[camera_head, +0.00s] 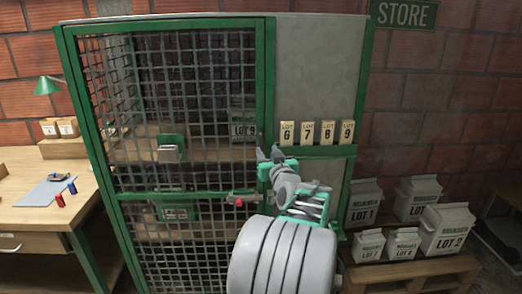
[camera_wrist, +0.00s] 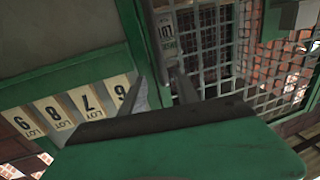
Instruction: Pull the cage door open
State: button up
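The cage door (camera_head: 185,100) is a grey wire mesh panel in a green frame, and it looks closed. A grey latch with a red knob (camera_head: 238,200) sits low on its right side. My gripper (camera_head: 269,153) is in front of the green post at the door's right edge, above the latch. In the wrist view, my gripper (camera_wrist: 162,82) shows two dark fingers apart with nothing clearly held between them. The mesh (camera_wrist: 225,55) is at the right there. I cannot tell whether the fingers touch the post.
Lot tags 6 to 9 (camera_head: 317,132) stand on a green ledge right of the door. Several lot boxes (camera_head: 417,195) sit on a pallet (camera_head: 420,270) at the right.

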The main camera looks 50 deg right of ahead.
aim_at(261, 144)
jog(key=p+x, duration=0.1)
jog(key=x, duration=0.6)
jog(key=shift+w, duration=0.25)
jog(key=shift+c, duration=0.6)
jog(key=shift+a, duration=0.1)
grip_shut()
